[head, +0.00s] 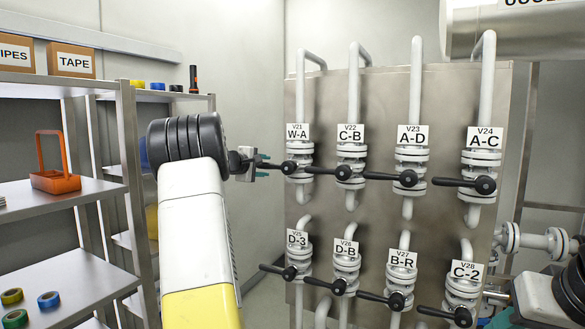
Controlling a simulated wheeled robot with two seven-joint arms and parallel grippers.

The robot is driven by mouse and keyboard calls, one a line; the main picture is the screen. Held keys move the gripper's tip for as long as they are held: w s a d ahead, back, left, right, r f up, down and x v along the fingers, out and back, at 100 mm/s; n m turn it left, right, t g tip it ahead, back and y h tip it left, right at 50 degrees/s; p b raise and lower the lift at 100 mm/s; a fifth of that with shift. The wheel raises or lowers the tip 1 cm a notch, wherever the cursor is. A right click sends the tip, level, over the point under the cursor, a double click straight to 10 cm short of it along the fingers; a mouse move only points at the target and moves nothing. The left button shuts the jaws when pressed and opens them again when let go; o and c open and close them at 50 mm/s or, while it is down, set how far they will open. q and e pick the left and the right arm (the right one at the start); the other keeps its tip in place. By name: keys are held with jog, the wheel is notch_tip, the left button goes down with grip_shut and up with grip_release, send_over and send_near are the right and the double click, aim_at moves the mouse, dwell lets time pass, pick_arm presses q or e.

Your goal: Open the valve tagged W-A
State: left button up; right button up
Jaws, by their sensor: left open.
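The W-A tag (297,132) is on the upper left valve of the grey panel, under the small mark V21. Its valve body (299,155) is white, and its black lever (274,165) points left, roughly level, from a round hub. My left gripper (262,164) is at the lever's outer end. Its teal-tipped fingers are open and appear to be above and below the lever; I cannot tell whether they touch it. My right arm's dark wrist shows at the lower right corner. Its gripper (490,308) is only partly in view near the C-2 valve.
Similar valves with black levers fill the panel (383,225): C-B (350,133) is just right of W-A, and D-3 (298,238) is below it. A metal shelf (75,280) with tape rolls and an orange basket (55,180) stands left.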

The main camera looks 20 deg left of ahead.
aim_at(269, 166)
pick_arm(q)
jog(key=shift+x, duration=1.8)
grip_shut()
